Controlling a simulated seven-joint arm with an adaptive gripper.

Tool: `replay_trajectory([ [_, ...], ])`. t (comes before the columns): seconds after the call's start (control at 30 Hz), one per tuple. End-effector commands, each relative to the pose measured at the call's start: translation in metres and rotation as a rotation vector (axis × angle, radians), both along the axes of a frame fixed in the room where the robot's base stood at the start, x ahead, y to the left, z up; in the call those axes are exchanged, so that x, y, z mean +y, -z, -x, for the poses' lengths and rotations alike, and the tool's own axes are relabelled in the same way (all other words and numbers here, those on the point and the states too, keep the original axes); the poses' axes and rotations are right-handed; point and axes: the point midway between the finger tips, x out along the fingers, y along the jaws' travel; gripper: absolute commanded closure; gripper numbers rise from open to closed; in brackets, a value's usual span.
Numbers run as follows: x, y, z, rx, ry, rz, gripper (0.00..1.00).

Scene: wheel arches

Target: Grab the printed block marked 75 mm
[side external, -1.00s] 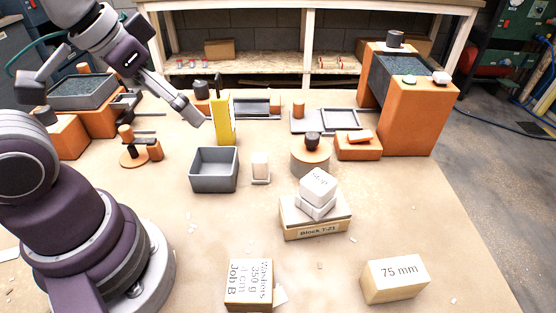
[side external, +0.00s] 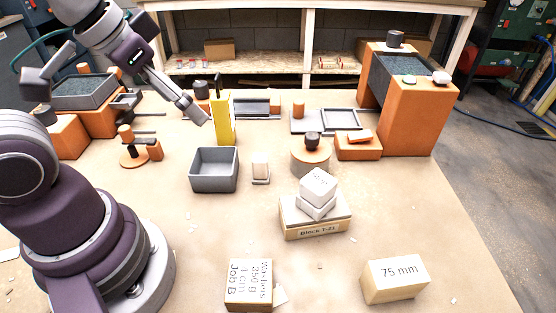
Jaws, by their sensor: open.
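The block marked 75 mm (side external: 395,281) is a pale wooden-looking block with black print on its top. It lies at the front right of the table, with clear surface around it. My gripper (side external: 203,117) is raised at the back left, beside the upright yellow piece. It is far from the 75 mm block and holds nothing that I can see. Its fingers are small in this view.
A block labelled Block T-21 (side external: 315,228) carries a white stacked piece (side external: 318,187). A grey bin (side external: 214,170) and an orange arch (side external: 415,115) stand farther back. The front right is mostly clear.

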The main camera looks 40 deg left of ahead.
Motion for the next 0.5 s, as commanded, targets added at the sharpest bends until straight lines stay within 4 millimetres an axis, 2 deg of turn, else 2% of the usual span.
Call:
replay_trajectory([
  [0.07, -0.013, -0.002, -0.016, 0.016, 0.061, -0.001, 0.26],
  [0.17, -0.049, 0.001, -0.049, 0.039, 0.187, -0.006, 0.26],
  [0.27, -0.103, 0.016, -0.078, 0.057, 0.327, -0.013, 0.26],
  [0.3, -0.126, 0.025, -0.086, 0.064, 0.379, -0.016, 0.26],
  [0.4, -0.184, 0.055, -0.094, 0.077, 0.502, -0.023, 0.26],
  [0.5, -0.229, 0.084, -0.088, 0.087, 0.594, -0.029, 0.26],
])
